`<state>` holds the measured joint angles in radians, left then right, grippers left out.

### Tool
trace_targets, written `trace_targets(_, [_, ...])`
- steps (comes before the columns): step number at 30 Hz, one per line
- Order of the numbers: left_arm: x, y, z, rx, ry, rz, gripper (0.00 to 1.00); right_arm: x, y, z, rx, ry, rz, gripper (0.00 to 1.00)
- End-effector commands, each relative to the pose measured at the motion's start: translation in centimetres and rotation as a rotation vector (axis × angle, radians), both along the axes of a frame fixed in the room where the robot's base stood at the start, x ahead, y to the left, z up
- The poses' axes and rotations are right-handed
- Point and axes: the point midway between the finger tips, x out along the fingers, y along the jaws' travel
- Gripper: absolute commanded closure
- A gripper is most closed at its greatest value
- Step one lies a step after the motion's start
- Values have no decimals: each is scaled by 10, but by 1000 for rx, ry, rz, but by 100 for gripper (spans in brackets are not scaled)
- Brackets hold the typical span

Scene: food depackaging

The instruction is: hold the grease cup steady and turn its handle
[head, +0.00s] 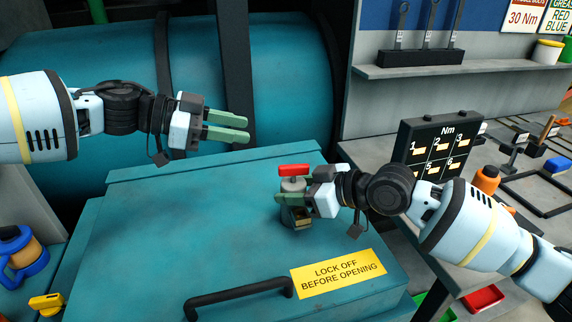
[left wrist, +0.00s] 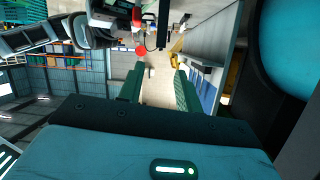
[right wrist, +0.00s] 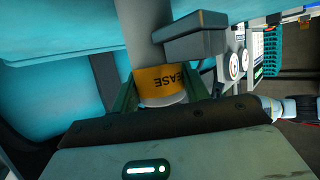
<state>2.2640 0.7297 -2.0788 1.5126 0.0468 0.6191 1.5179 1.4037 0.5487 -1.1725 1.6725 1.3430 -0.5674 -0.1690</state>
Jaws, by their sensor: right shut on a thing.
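The grease cup (head: 297,222) stands on the teal lid and has a red handle (head: 294,170) on top. In the right wrist view the cup's orange band (right wrist: 165,80) shows upside-down lettering "EASE". My right gripper (head: 284,198) is shut around the cup's body below the red handle, with a finger on each side in the right wrist view (right wrist: 165,95). My left gripper (head: 247,129) is up and left of the cup, apart from it. Its fingers are parted and empty, with a clear gap in the left wrist view (left wrist: 158,88).
The teal lid (head: 180,230) has a black handle bar (head: 240,298) and a yellow lock-off sign (head: 338,273). A black Nm board (head: 436,150) stands right of the cup, behind my right arm. A large teal cylinder (head: 280,80) lies behind. Space between my grippers is free.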

Motion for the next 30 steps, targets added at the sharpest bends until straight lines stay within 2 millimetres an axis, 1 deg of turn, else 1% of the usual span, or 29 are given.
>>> trace_targets(1, [-9, 4, -7, 12, 41, -23, 65, 0, 0, 0, 0, 0, 1, 89])
trace_targets(3, [-20, 8, -16, 25, 89, -49, 65, 0, 0, 0, 0, 0, 1, 89])
trace_targets(6, [-29, 12, -22, 38, 129, -69, 65, 0, 0, 0, 0, 0, 1, 89])
trace_targets(11, [-32, 13, -25, 43, 146, -78, 65, 0, 0, 0, 0, 0, 1, 89])
trace_targets(15, [-31, 8, -26, 43, 145, -77, 65, 0, 0, 0, 0, 0, 1, 89])
trace_targets(17, [-30, 3, -29, 42, 145, -77, 65, 0, 0, 0, 0, 0, 1, 89])
trace_targets(20, [-29, -10, -34, 42, 146, -79, 65, 0, 0, 0, 1, 0, 1, 89])
trace_targets(30, [-21, -66, -58, 41, 146, -76, 65, 0, 0, 0, 0, 0, 1, 89])
